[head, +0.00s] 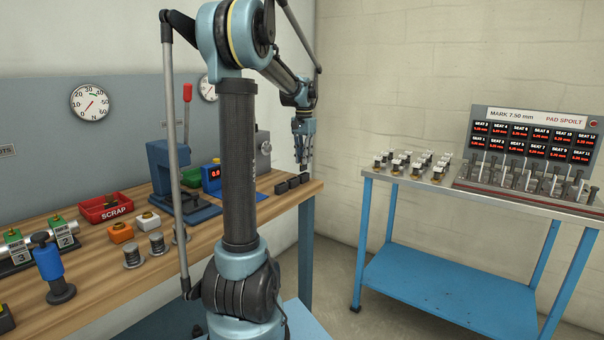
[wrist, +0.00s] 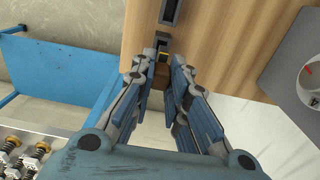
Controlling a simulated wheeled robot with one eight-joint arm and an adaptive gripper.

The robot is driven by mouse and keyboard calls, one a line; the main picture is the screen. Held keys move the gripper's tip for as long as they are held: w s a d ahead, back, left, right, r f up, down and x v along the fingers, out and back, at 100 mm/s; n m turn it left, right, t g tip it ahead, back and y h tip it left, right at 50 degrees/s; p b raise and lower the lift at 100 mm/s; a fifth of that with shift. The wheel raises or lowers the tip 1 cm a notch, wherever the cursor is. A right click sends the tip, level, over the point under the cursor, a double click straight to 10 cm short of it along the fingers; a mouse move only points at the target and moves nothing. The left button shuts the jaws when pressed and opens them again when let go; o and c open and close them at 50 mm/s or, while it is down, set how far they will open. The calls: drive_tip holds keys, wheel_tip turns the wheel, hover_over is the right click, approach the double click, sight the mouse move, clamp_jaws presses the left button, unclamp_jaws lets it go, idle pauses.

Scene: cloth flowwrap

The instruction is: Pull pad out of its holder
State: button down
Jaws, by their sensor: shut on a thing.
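My gripper (head: 303,148) points down over the far right end of the wooden bench. Its fingertips are just above the row of small black holders (head: 281,188).
The bench (head: 140,262) carries a blue press (head: 165,175), a red scrap bin (head: 104,207) and several small fixtures. A blue trolley (head: 430,292) with a lit seat board (head: 532,138) stands to the right. A gap of floor separates it from the bench.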

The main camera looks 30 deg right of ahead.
drive_tip(key=shift+r, duration=1.25)
